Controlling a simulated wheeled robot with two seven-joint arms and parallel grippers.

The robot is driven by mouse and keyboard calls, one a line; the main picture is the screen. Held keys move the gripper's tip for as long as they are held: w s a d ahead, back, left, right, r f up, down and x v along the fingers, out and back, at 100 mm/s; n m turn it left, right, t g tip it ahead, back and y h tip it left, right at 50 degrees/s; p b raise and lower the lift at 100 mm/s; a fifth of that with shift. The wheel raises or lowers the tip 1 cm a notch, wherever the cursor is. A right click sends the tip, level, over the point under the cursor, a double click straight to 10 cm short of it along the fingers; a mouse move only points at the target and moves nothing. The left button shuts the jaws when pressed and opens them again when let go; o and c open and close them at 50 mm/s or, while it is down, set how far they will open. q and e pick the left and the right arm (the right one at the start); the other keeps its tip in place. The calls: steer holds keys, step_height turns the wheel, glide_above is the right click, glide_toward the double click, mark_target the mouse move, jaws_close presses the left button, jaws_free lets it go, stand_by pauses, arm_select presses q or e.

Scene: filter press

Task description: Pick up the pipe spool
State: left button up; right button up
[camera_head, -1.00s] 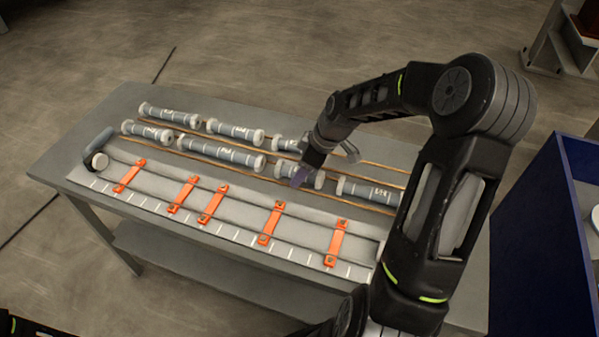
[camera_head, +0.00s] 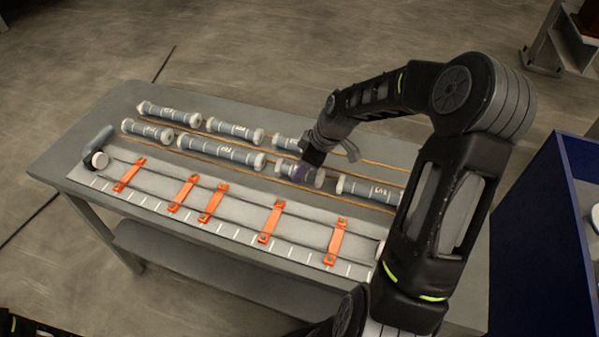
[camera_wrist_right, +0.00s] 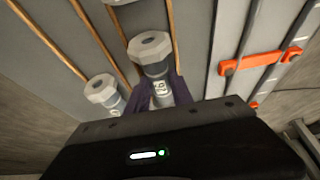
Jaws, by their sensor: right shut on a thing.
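Several grey pipe spools with pale end flanges lie in rows on the table. My right gripper (camera_head: 301,170) is down at one short pipe spool (camera_head: 318,178) in the front row, near the middle right. In the right wrist view the fingers (camera_wrist_right: 166,95) are shut around the body of this spool (camera_wrist_right: 151,52), just below its pale hexagonal flange. The spool still lies at the height of its neighbours. The gripper hides part of it in the head view. My left gripper is not in view.
Neighbouring spools (camera_head: 222,151) and (camera_head: 365,189) lie close on both sides along thin brown rails (camera_head: 385,167). A tray with orange clips (camera_head: 270,223) lies in front. A blue bin (camera_head: 545,235) stands at the right.

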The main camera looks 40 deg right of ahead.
jaws_close()
steer(key=shift+r, duration=0.1)
step_height(320, 180, up, 10)
steer(key=b, duration=0.1)
stand_by(0.5)
steer(key=shift+d, duration=0.1)
stand_by(0.4)
